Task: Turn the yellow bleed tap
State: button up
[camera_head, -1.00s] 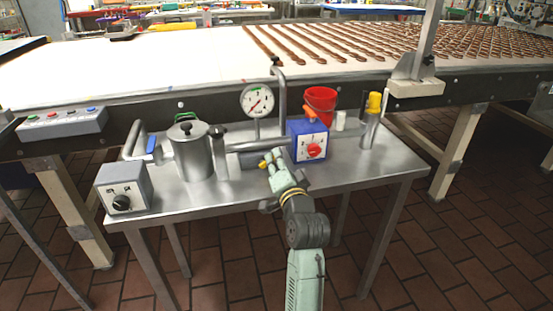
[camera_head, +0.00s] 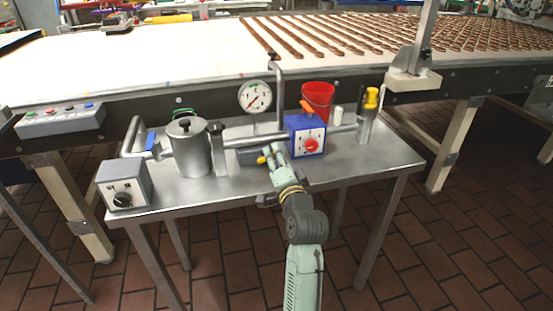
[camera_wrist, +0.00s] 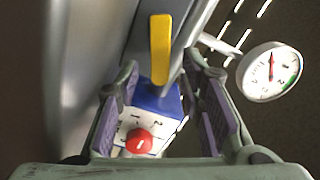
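The yellow bleed tap shows as a flat yellow lever (camera_wrist: 160,50) in the wrist view, on a grey metal pipe. In the head view a small yellow tip (camera_head: 262,160) shows just left of my gripper (camera_head: 272,155), below the horizontal pipe; it is partly hidden. In the wrist view my gripper (camera_wrist: 160,112) is open, with purple pads on both fingers. The lever lies ahead of the gap between them, and no contact shows.
A blue box with a red knob (camera_head: 311,145) stands close right of my gripper. A pressure gauge (camera_head: 255,97), steel canister (camera_head: 187,148), grey switch box (camera_head: 124,186), red bucket (camera_head: 318,97) and yellow-topped cylinder (camera_head: 371,100) share the steel table (camera_head: 340,178). A conveyor (camera_head: 150,72) runs behind.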

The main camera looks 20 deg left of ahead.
jog(key=v, duration=1.2)
